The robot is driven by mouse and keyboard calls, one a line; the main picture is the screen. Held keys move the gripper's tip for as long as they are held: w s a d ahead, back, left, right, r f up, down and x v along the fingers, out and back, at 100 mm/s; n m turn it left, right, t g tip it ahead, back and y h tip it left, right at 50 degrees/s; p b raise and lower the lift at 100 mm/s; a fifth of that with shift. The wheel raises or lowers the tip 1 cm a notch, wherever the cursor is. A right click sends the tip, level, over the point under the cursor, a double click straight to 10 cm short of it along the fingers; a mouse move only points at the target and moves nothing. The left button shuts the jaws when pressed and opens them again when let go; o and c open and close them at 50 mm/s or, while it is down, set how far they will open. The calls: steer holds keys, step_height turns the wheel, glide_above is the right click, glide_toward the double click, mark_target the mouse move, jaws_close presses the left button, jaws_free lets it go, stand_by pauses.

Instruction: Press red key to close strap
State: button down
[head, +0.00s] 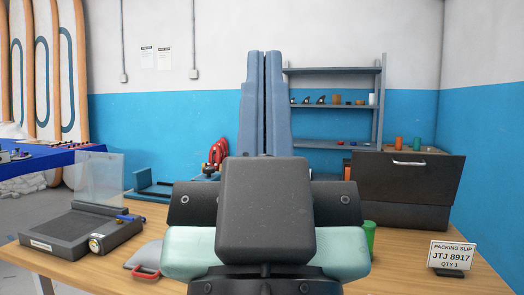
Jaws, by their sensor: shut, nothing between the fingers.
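My gripper (264,56) stands upright in the middle of the head view, its two long blue-grey fingers shut together with nothing between them. My dark wrist and pale green arm parts cover the centre of the workbench (75,270). I cannot make out a red key or a strap; either could be behind my arm. A dark grey flat machine (75,232) with a raised clear panel (101,179), a blue lever and a round dial sits on the bench at left, apart from my gripper.
A red-handled grey item (144,273) lies near the front, left of my arm. Red curved parts (217,152) stand behind. A dark drawer box (408,187), a green cup (370,236) and a packing slip sign (452,256) are at right. Shelves (335,108) hang at the back.

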step_height(320, 180, up, 23)
steer(key=p, duration=2)
